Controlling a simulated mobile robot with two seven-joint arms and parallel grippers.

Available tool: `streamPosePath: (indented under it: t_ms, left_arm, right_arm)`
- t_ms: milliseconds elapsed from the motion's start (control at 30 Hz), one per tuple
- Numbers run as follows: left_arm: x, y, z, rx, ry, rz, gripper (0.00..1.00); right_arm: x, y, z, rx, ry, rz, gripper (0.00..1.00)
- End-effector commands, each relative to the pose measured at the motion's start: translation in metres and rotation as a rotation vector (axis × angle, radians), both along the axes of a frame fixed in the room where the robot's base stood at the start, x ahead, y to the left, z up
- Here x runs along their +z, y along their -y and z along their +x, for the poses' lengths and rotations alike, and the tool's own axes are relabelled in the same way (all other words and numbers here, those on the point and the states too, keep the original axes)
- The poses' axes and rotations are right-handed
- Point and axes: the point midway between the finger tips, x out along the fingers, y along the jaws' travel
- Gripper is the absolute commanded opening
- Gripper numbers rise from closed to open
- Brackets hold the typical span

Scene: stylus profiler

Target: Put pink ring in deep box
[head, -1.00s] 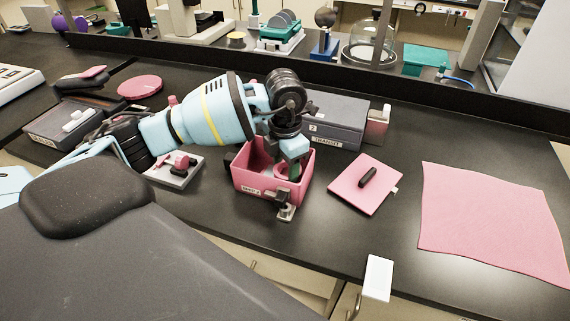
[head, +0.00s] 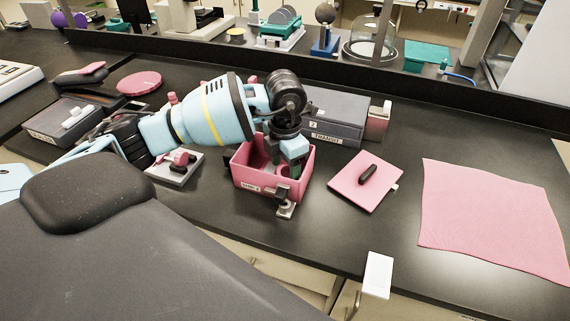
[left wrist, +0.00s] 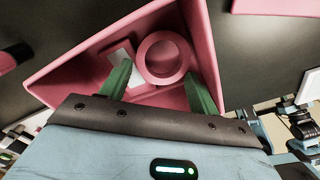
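The pink open box (head: 247,181) with a small label on its front stands on the dark bench in the head view; its rim also shows in the left wrist view (left wrist: 68,72). The pink ring (left wrist: 148,62) lies inside this box in the left wrist view, with a pale piece (left wrist: 121,54) beside it. My left gripper (head: 293,172) reaches down into the box. In the left wrist view its green fingers (left wrist: 157,86) are wide apart, with the ring just beyond and between their tips, not visibly gripped. My right gripper is not in view.
A grey transit case (head: 335,130) stands behind the box. A pink square pad (head: 350,190) with a dark piece on it lies to the right, near a large pink cloth (head: 485,220). A grey holder (head: 178,168) sits left of the box. Dark bench is clear between pad and cloth.

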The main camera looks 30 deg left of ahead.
Motion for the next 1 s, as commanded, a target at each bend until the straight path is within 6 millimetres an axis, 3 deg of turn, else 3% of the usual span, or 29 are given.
streamPosePath:
  t_ms: [233, 700, 1000]
  left_arm:
    - [0.013, 0.0, 0.001, 0.0, 0.004, 0.0, 0.61]
    - [0.101, 0.0, 0.001, 0.0, 0.003, 0.0, 0.61]
    - [0.13, 0.0, 0.0, 0.001, 0.0, 0.0, 0.61]
  right_arm:
    - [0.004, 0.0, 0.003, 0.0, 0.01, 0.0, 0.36]
    - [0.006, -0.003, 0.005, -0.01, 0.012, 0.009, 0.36]
    - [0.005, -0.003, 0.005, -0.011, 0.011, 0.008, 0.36]
